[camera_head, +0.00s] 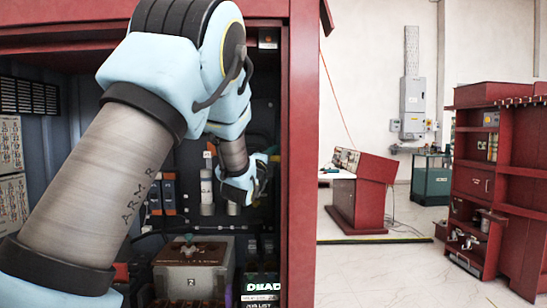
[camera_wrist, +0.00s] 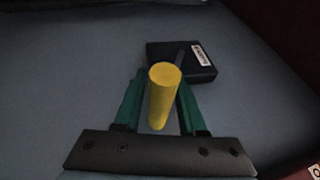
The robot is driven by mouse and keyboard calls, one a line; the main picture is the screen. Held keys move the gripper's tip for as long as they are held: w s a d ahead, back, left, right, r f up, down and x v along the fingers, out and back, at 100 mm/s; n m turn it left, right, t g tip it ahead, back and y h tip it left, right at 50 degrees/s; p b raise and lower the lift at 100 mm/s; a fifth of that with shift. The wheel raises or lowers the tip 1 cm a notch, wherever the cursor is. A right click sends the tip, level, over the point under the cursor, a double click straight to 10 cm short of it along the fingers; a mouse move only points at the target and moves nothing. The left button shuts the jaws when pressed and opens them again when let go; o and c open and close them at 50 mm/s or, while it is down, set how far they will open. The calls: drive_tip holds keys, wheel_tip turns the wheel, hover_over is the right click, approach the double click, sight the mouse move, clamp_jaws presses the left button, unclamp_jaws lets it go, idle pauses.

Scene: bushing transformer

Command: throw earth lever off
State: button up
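In the wrist view a yellow cylindrical handle (camera_wrist: 160,100), which looks like the earth lever's grip, stands out in front of a black box (camera_wrist: 192,62) with a small white label. A grey bar shows behind the handle. My gripper (camera_wrist: 162,82) has its two green fingers on either side of the handle, with a narrow gap at the left finger. The fingers look open around it; contact on the right is unclear. In the head view my arm reaches into the red cabinet (camera_head: 301,150), and the yellow handle and fingertips are hidden.
The cabinet's right post stands close beside my wrist. A grey box marked 2 (camera_head: 192,268) and a "DEAD" sign (camera_head: 262,287) are low in the cabinet. Outside, a red console (camera_head: 360,190) and red shelves (camera_head: 485,180) stand to the right, with open floor between.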

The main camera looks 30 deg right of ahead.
clamp_jaws()
idle(1.1)
